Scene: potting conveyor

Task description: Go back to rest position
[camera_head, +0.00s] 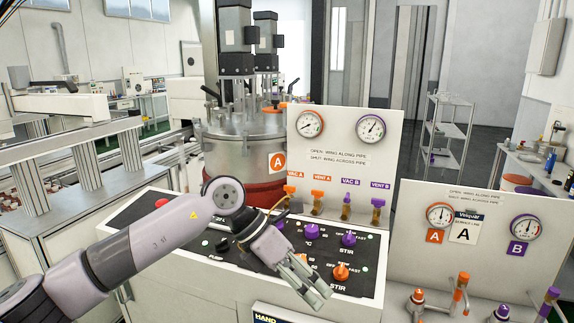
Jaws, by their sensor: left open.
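My left arm comes in from the lower left and reaches over a control panel (150,212) with a black face. My left gripper (312,287) is at the arm's end, over the panel's lower right part, with its fingers pointing down and to the right. It is open, and I see nothing between its fingers. An orange stir knob (341,271) is just right of the fingers, and a purple stir knob (348,239) is above it. I cannot tell whether the gripper touches the panel. My right gripper is not in view.
A white gauge board (345,150) with valves along its foot stands behind the panel. A second gauge board (485,230) with valves is at the right. A steel vessel (240,145) marked A stands behind the panel. A shelf rack (447,130) is farther back.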

